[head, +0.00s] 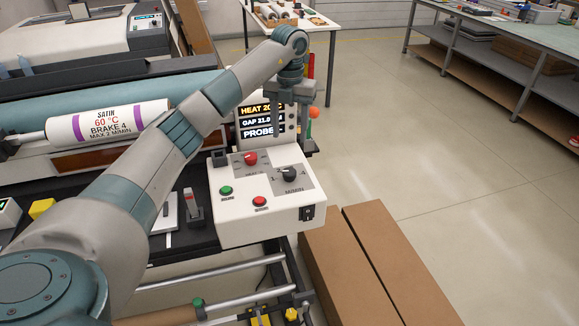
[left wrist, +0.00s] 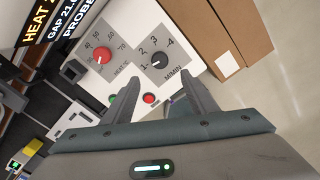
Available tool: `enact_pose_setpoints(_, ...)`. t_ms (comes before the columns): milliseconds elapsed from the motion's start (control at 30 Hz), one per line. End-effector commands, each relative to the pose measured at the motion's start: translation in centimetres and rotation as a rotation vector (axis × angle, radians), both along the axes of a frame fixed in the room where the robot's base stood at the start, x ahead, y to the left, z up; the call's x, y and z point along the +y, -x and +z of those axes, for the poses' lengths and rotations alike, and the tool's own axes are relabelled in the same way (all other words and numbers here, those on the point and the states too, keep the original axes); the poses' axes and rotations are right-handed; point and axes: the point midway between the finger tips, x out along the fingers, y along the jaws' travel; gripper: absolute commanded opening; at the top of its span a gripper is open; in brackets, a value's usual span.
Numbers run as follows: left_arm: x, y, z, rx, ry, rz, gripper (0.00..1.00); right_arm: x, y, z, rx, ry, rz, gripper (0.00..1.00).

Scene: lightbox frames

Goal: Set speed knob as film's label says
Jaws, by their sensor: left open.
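The film roll (head: 108,122) lies at the left in the head view. Its label reads SATIN, 60 °C, BRAKE 4, MAX 2 M/MIN. The black speed knob (head: 289,174), marked M/MIN, sits on the right of the white control panel (head: 240,228). It also shows in the left wrist view (left wrist: 159,60), with a scale from 1 to 4; its white mark appears to point toward 1. My left gripper (head: 288,138) is open and empty above the panel, apart from the knob. Its two fingers also show in the left wrist view (left wrist: 153,82). My right gripper is out of view.
A red heat knob (head: 251,158) sits left of the speed knob. A green button (head: 226,190) and a red button (head: 260,201) are in front. A display (head: 262,120) stands behind, partly hidden by my arm. Brown boxes (head: 375,262) stand at the right.

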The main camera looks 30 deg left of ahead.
Motion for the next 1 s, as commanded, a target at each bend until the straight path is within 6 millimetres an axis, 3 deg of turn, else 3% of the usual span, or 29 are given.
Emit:
enact_pose_setpoints(600, 0.0, 0.1, -10.7, 0.004, 0.001, 0.0, 0.53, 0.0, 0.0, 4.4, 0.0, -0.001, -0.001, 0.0)
enact_pose_setpoints(800, 0.0, 0.0, -12.9, 0.002, 0.002, 0.001, 0.53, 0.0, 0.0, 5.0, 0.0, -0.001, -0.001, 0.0)
enact_pose_setpoints(1000, 0.0, 0.0, -13.6, 0.0, 0.0, 0.0, 0.53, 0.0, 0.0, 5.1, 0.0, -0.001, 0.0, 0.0)
